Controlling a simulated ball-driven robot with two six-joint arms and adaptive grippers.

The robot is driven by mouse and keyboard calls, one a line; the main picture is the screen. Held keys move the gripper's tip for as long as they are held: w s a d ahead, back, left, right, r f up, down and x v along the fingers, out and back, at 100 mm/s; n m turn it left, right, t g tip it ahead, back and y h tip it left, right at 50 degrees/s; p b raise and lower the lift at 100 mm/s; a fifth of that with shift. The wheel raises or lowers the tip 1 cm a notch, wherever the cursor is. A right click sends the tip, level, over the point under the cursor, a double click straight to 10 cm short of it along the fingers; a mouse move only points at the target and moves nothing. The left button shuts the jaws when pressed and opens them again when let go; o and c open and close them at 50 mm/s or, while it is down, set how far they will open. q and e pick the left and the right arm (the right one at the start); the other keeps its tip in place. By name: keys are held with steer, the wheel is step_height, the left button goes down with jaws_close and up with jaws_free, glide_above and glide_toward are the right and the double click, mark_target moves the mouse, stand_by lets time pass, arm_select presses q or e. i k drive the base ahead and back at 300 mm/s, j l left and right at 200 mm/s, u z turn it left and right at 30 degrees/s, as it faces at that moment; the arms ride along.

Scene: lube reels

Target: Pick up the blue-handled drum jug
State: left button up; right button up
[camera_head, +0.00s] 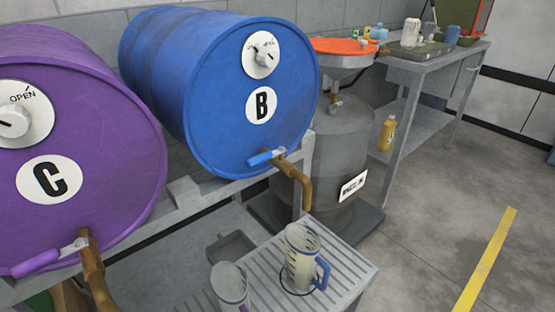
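The blue-handled drum jug (300,258) stands upright on a slatted metal stand below the spout of the blue drum. Pale contents seem to show inside, but the level is hard to tell. A second jug (230,283) with a purplish tint stands to its left, cut off by the lower edge. Neither of my grippers shows in the head view.
The blue drum B (205,85) with its brass spout (297,181) overhangs the jug. The purple drum C (110,130) lies at left. A grey waste drum (335,150) stands behind the jug. A workbench (430,50) is at back right. Open floor (440,220) lies to the right.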

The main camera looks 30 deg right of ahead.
mark_target(303, 243)
steer(key=z, duration=1.15)
